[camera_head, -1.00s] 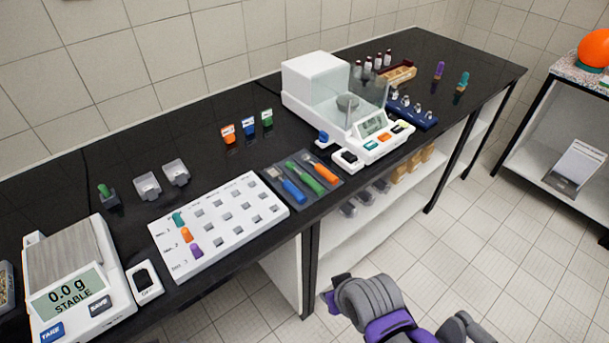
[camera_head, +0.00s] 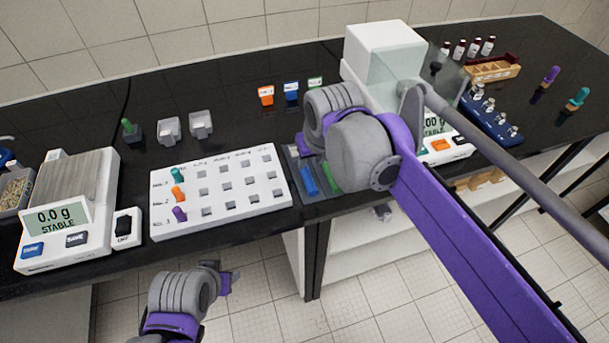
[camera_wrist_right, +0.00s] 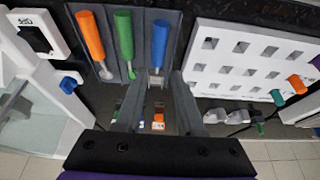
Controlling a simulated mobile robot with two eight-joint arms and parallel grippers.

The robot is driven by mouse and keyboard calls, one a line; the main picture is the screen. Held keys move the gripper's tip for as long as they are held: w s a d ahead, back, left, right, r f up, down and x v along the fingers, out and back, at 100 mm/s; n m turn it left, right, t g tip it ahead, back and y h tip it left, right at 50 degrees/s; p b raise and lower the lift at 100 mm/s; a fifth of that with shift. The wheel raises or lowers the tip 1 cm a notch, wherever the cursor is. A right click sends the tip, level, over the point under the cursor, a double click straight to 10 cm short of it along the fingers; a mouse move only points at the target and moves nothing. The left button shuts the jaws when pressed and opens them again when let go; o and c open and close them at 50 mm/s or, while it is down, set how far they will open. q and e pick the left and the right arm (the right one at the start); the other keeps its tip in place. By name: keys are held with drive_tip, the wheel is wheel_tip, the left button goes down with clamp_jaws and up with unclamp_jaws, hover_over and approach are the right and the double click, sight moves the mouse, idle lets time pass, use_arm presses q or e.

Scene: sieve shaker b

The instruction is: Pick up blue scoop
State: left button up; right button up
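The blue scoop (camera_head: 309,180) lies in a dark grey tray (camera_head: 318,196) beside a green scoop (camera_head: 330,176). In the right wrist view the blue scoop's handle (camera_wrist_right: 159,44) is the rightmost of three, next to the green one (camera_wrist_right: 124,36) and an orange one (camera_wrist_right: 91,36). My right gripper (camera_head: 303,150) is over the tray; its wrist hides part of the tray and the orange scoop in the head view. In the wrist view its fingers (camera_wrist_right: 157,82) are apart, near the blue scoop's metal end, with nothing gripped. My left gripper (camera_head: 226,283) hangs before the bench edge; its opening is unclear.
A white rack (camera_head: 222,219) with coloured stoppers stands left of the tray. A balance with a glass shield (camera_head: 384,50) stands right, partly behind my right arm. Another balance (camera_head: 62,215) is at far left. Small coloured containers stand behind the tray.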

sight(306, 171)
drive_tip(key=x, duration=0.4)
drive_tip(key=shift+w+d, duration=0.2)
drive_tip(key=shift+d, duration=0.05)
drive_tip(key=shift+w+a+f, duration=0.2)
drive_tip(key=shift+f, duration=0.3)
drive_tip(key=x, duration=0.5)
drive_tip(key=shift+w+a+r+b, duration=0.1)
drive_tip(key=shift+w+r+b, duration=0.1)
drive_tip(key=shift+b, duration=0.1)
clamp_jaws()
